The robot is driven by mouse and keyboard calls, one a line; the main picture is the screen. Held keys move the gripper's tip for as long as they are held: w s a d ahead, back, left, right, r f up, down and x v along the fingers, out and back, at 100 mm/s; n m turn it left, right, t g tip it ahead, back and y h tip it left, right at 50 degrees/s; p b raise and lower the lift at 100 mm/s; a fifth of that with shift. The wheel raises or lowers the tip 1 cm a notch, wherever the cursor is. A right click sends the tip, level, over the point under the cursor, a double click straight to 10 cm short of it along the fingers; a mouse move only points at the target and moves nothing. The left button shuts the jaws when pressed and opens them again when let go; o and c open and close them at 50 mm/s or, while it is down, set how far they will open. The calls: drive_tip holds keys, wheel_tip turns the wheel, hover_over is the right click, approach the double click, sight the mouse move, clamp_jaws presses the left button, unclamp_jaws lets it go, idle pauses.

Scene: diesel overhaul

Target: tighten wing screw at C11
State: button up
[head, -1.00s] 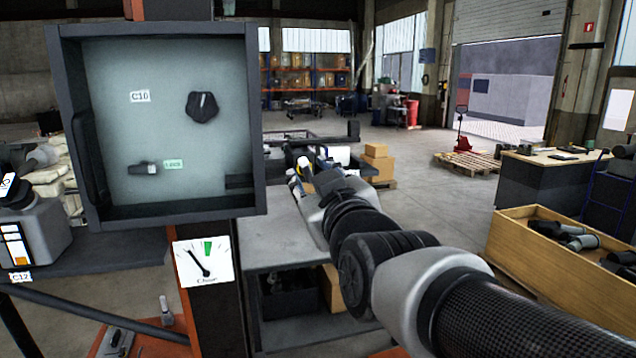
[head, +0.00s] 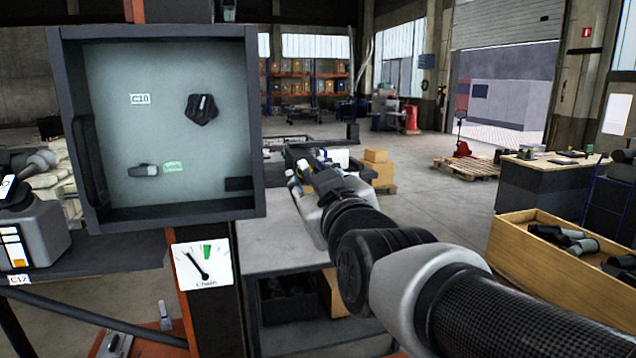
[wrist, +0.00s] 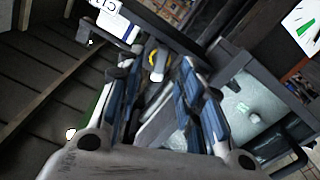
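In the wrist view my gripper (wrist: 158,72) shows two fingers with blue pads standing apart. Between and beyond them is a small part with a yellow ring (wrist: 156,75); I cannot tell whether it is the wing screw or whether the fingers touch it. No wing screw at C11 can be made out clearly.
The open grey cabinet (head: 250,100) holds a black knob (head: 201,109) by label C10 and a small lever (head: 143,171). A gauge (head: 202,266) marked "Chain" hangs below. A workbench (head: 285,250) lies beneath my arm. A wooden crate (head: 535,262) stands right.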

sight(307, 174)
drive_tip(key=shift+x, duration=1.85)
drive_tip(key=shift+c, duration=0.4)
clamp_jaws()
drive_tip(key=shift+b, duration=0.4)
drive_tip(key=m+b, duration=0.2)
drive_tip(key=shift+f+m+b, duration=0.25)
drive_tip(key=shift+m+b, duration=0.05)
drive_tip(key=shift+b, duration=0.05)
drive_tip(key=shift+m+b, duration=0.45)
drive_tip(key=shift+m, duration=0.15)
drive_tip(key=shift+r+m, duration=0.25)
drive_tip(key=shift+m, duration=0.25)
